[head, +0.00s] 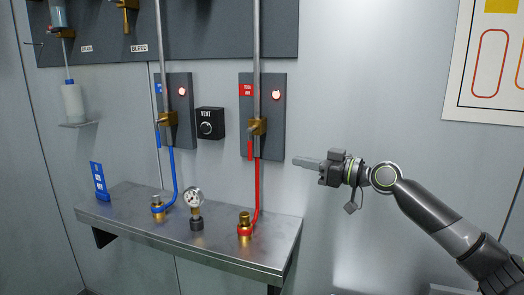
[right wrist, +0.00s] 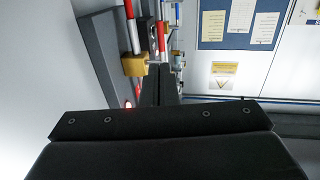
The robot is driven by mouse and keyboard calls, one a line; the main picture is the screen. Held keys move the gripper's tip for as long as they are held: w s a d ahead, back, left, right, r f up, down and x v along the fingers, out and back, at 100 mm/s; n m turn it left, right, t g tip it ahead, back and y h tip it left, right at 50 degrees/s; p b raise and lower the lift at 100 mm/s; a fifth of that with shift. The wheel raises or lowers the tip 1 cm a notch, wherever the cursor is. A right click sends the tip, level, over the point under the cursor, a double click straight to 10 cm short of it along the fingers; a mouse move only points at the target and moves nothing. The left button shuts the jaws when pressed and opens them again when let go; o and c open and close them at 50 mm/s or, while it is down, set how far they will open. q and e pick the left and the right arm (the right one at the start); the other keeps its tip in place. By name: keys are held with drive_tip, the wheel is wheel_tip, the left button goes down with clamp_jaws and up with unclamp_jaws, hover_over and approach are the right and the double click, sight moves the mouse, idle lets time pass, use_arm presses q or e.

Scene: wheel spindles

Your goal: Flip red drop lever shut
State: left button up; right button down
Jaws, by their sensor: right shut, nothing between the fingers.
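The red drop lever (head: 250,150) hangs straight down beside a brass valve (head: 257,126) on the right grey panel (head: 276,112). A red hose (head: 257,185) runs from this valve down to a brass fitting on the shelf. My right gripper (head: 297,161) is shut and empty, to the right of the panel and apart from the lever, pointing left toward it. In the right wrist view its closed fingers (right wrist: 157,85) point toward the brass valve (right wrist: 135,64); red parts show near it, but I cannot tell lever from hose there. My left gripper is not in view.
A metal shelf (head: 185,228) juts out below, holding a pressure gauge (head: 194,199). A blue hose (head: 173,180) and second valve (head: 168,119) are on the left panel. A black VENT box (head: 210,123) sits between the panels.

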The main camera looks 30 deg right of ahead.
drive_tip(key=p+x, duration=0.6)
drive_tip(key=x, duration=0.6)
drive_tip(key=shift+a, duration=0.15)
